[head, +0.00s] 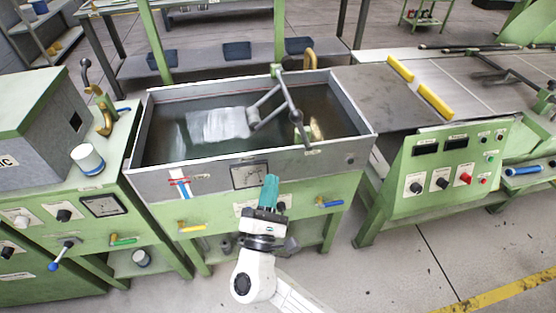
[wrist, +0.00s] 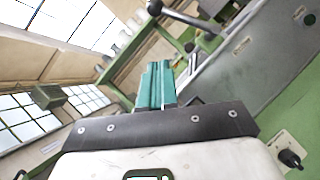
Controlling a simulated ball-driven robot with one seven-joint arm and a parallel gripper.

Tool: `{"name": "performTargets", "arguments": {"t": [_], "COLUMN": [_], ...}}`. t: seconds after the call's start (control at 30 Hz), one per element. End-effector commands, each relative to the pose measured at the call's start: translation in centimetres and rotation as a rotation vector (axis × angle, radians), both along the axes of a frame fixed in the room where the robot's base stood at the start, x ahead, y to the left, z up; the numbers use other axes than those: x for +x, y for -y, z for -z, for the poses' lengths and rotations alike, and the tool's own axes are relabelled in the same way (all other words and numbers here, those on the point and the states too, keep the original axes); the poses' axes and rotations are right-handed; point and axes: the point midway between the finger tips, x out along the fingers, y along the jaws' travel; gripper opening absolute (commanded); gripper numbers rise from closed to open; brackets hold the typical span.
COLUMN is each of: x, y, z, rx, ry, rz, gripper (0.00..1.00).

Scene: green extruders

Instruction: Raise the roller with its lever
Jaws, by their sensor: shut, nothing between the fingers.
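The roller assembly sits over a grey water tank (head: 360,118), with a grey roller arm (head: 264,107) reaching down to the water. Its dark lever (head: 291,104) slants across the tank's right half, its lower end near the front rim. The lever seems to show in the wrist view as a dark bar with a rounded end (wrist: 180,17), beyond my fingers. My gripper (head: 270,180) has teal fingers, shut and empty, in front of the tank's front wall and below the lever. The fingers (wrist: 155,72) also show in the wrist view, apart from the bar. The roller itself is hard to make out.
A green control panel (head: 450,163) and a flat table with yellow bars (head: 434,103) stand right of the tank. A green cabinet (head: 75,195) with a white cup (head: 88,159) stands left. Coloured valve handles stick out below the tank. The floor in front is clear.

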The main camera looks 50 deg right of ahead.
Motion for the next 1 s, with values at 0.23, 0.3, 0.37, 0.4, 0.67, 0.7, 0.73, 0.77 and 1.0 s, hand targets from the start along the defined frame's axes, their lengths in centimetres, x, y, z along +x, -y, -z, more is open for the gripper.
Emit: {"name": "performTargets", "arguments": {"t": [0.23,0.3,0.37,0.4,0.67,0.7,0.73,0.77,1.0], "x": [2.1,2.8,3.4,3.8,3.9,3.9,3.8,3.8,3.7], "y": [3.5,4.5,5.4,6.0,8.6,8.8,9.0,9.1,9.4], "z": [-2.4,-3.0,-3.5,-3.9,-6.4,-6.6,-6.7,-6.9,-7.1], "rx": [0.0,0.0,-0.001,0.0,0.001,0.001,0.001,0.001,0.001], "ry": [0.003,0.003,0.001,0.004,0.001,0.001,0.001,0.001,0.001], "rz": [0.007,0.005,0.006,0.006,0.003,0.003,0.003,0.003,0.001], "gripper": [0.0,0.0,0.0,0.0,0.0,0.0,0.0,0.0,0.0]}}
